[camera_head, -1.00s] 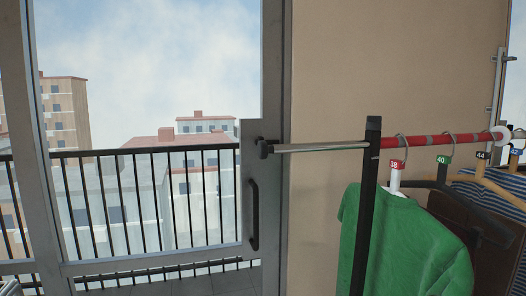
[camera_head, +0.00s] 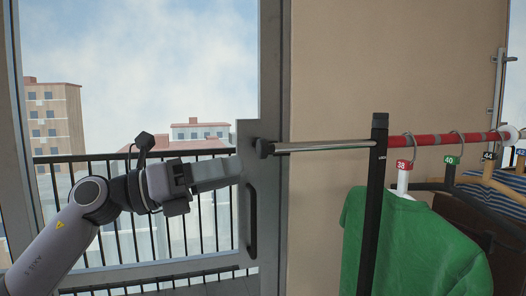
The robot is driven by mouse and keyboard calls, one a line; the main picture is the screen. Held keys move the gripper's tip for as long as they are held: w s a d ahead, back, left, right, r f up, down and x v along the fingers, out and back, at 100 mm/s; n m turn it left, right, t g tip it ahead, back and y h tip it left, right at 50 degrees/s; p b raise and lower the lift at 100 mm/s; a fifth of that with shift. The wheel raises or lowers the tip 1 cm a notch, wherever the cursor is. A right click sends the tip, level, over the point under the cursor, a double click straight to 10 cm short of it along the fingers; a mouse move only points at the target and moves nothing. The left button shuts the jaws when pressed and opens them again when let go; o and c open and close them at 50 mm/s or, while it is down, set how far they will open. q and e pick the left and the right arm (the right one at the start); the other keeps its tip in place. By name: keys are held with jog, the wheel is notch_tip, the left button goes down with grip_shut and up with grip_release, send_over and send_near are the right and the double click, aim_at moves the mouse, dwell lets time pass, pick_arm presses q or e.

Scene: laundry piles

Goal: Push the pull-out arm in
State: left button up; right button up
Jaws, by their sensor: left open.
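The pull-out arm (camera_head: 325,147) is a thin silver bar with a dark end cap (camera_head: 264,149). It sticks out to the left from the top of the black upright post (camera_head: 372,205) of the clothes rack. My left gripper (camera_head: 238,170) comes in from the left and points right. It is just left of and slightly below the end cap, and I see a small gap between them. Its fingers look open and hold nothing, though they overlap from this angle. My right gripper is not in view.
A red rail (camera_head: 440,141) runs right from the post, with clothes on numbered hangers, including a green shirt (camera_head: 412,240). Behind the arm are a glass door with a dark handle (camera_head: 252,220) and a beige wall (camera_head: 390,60). Outside is a black balcony railing (camera_head: 110,235).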

aim_at(258, 147)
pick_arm(q)
jog(key=d+r, duration=0.1)
jog(key=w+d+r+m+y+p, duration=0.1)
jog(key=d, duration=0.1)
jog(key=w+d+r+m+y, duration=0.1)
jog(key=d+r, duration=0.1)
jog(key=shift+w+p, duration=0.25)
jog(key=shift+p, duration=0.1)
jog(key=shift+w+d+f, duration=0.15)
jog(key=shift+w+d, duration=0.05)
jog(key=shift+d, duration=0.35)
grip_shut()
